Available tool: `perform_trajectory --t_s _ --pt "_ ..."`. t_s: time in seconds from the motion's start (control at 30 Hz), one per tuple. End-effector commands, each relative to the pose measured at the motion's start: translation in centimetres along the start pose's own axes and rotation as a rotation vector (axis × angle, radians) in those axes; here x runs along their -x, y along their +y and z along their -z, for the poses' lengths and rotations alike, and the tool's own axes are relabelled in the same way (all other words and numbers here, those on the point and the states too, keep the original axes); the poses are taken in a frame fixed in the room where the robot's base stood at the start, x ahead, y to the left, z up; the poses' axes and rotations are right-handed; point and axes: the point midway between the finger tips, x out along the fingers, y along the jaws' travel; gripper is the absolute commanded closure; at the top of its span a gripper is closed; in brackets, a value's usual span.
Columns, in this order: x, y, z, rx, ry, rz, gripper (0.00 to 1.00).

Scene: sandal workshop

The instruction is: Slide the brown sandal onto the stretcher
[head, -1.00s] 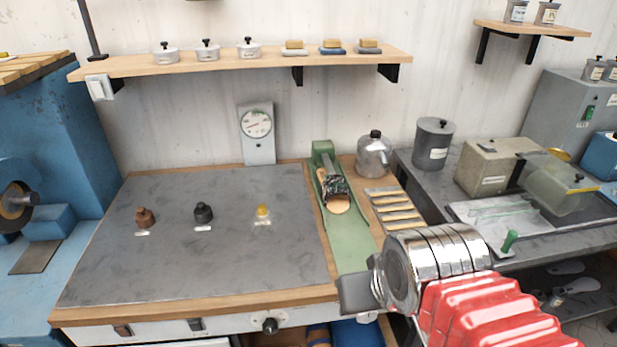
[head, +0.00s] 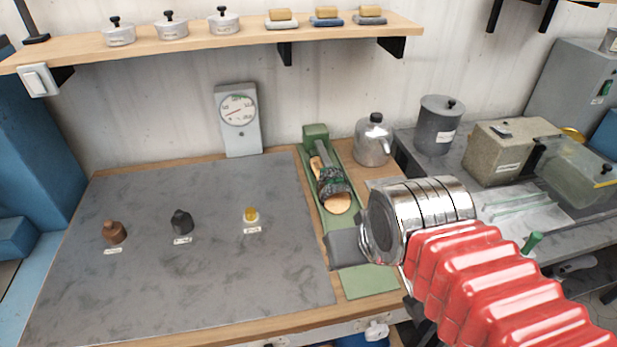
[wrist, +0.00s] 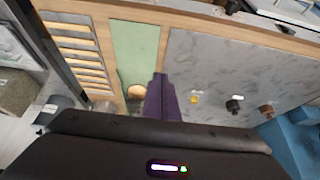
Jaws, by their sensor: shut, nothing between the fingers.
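A sandal (head: 337,203) with a tan sole and a dark green-patterned strap lies lengthwise on the long green stretcher (head: 368,282). A grey bar (head: 326,158) runs from the stretcher's upright green block at the back toward the strap. I cannot tell whether the strap is around the bar. My gripper's grey end in the head view (head: 347,250) is over the green plate, in front of and apart from the sandal. In the wrist view, the purple fingers (wrist: 160,80) are together and empty. They partly hide the sandal's tan end (wrist: 134,92).
Brown (head: 114,231), black (head: 181,221) and yellow (head: 251,216) small pots stand on the grey bench mat (head: 150,275). A gauge (head: 239,119) stands behind. A metal kettle (head: 373,142) is right of the stretcher. A slatted rack (wrist: 80,58) lies beside the plate.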

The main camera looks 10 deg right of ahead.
Motion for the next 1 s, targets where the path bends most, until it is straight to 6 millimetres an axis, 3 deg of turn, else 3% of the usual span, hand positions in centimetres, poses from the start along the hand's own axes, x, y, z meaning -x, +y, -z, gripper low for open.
perform_trajectory --t_s 0.37,0.57,1.0 --pt "0.0 0.0 0.0 0.001 0.0 0.0 1.0" --pt "0.2 -0.1 1.1 0.041 -0.016 0.001 1.0" --pt "0.0 -0.1 8.3 0.323 -0.111 0.023 1.0"
